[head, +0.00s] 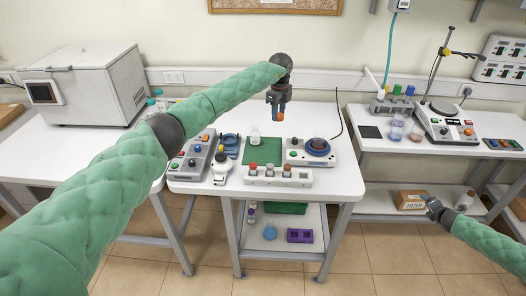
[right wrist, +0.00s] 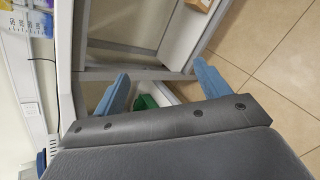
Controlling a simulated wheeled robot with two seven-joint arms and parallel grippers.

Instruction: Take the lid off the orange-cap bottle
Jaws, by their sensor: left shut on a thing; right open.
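My left gripper (head: 279,100) is above the middle table and is shut on a small orange cap (head: 280,117), which shows just under its fingertips. A small clear-white bottle (head: 255,136) stands upright at the back edge of the green mat (head: 262,155), left of and below the cap in the picture. No orange cap shows on top of it, and it is apart from the gripper. My right gripper (head: 434,206) is low at the right, away from the bottle. In the right wrist view its two blue fingers (right wrist: 162,88) are spread apart with nothing between them.
A rack with several small jars (head: 280,175) stands in front of the mat. A device with a blue ring and a beaker (head: 318,150) is at its right, and a button panel (head: 194,155) at its left. A cardboard box (head: 411,200) sits on the lower right shelf.

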